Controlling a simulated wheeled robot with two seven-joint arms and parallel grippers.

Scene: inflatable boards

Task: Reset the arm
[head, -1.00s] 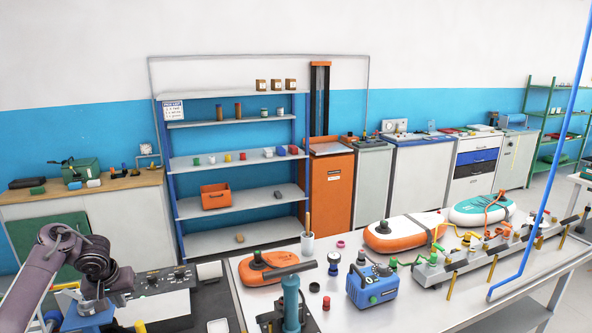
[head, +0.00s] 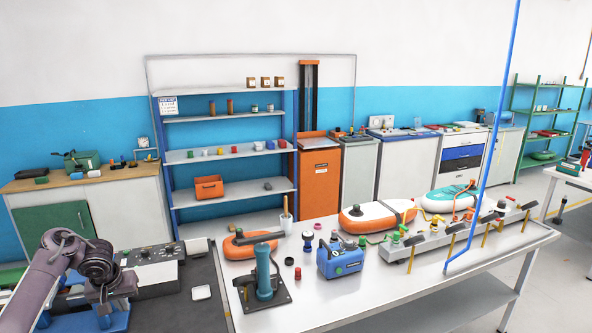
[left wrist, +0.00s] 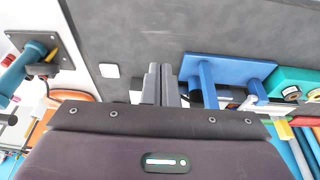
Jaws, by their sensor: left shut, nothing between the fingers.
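My left arm (head: 50,262) comes in from the lower left of the head view, bent at a dark joint with its wrist hanging down. My left gripper shows in the left wrist view (left wrist: 160,84), with its two grey fingers together and nothing between them. It is above a dark grey worktop (left wrist: 120,25), beside a blue stand (left wrist: 228,68). In the head view the gripper's fingertips are hard to make out against the blue stand. My right arm and gripper are not in view.
A white square piece (head: 201,292) lies on the dark worktop, near a control box (head: 152,252). On the metal table (head: 415,285) stand a teal hand pump (head: 264,275), a blue compressor (head: 340,259) and inflatable boards (head: 372,217). A shelf unit (head: 230,153) stands behind.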

